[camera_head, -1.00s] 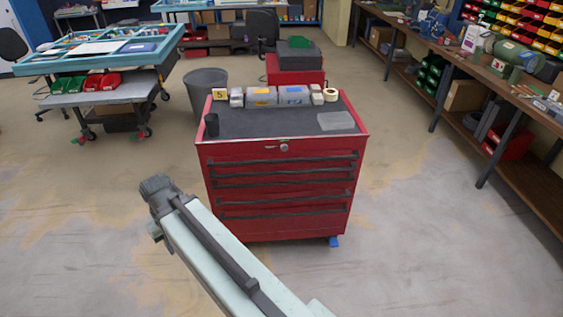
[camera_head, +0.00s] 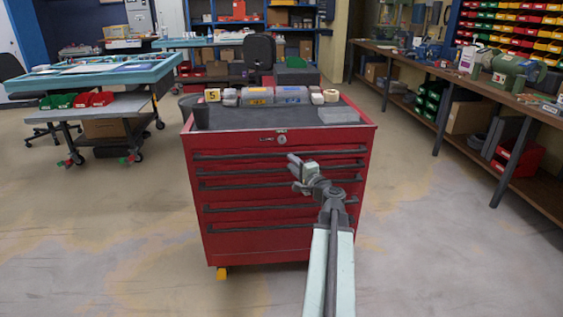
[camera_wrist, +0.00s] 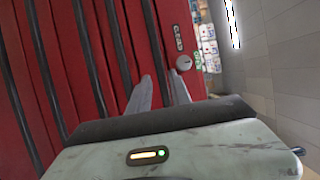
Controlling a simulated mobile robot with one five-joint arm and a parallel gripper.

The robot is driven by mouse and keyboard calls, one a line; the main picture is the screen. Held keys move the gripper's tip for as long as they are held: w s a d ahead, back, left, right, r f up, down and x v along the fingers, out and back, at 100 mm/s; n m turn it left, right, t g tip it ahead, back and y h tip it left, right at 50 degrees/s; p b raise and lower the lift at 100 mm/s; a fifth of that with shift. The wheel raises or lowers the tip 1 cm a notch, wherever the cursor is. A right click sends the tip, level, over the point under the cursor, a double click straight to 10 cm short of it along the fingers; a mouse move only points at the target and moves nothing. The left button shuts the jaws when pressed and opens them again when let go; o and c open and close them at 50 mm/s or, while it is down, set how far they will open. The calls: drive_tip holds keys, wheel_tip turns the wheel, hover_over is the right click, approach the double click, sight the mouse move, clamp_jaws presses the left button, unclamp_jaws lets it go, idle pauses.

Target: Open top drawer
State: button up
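The red tool cabinet (camera_head: 280,240) stands ahead with its drawers shut. Its top drawer (camera_head: 235,164) has a long dark handle (camera_head: 235,155) just below the round lock (camera_head: 282,140). My gripper (camera_head: 293,160) reaches in front of the upper drawers, right of the cabinet's middle. In the wrist view, my gripper (camera_wrist: 161,80) has its two fingers apart and nothing clearly held. The top handle (camera_wrist: 151,30) runs toward the gap between the fingertips, and the lock (camera_wrist: 183,62) is just right of them. Whether a finger touches the handle I cannot tell.
Boxes and a dark cup (camera_head: 201,116) stand on the cabinet top. A blue-framed cart (camera_head: 95,78) is at the left, with a bin (camera_head: 186,105) behind the cabinet. A workbench (camera_head: 480,88) runs along the right. The floor before the cabinet is clear.

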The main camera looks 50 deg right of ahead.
sight(284, 156)
drive_tip(key=x, duration=0.7)
drive_tip(key=shift+w+f, duration=0.1)
drive_tip(key=shift+w, duration=0.3)
clamp_jaws()
idle(0.8)
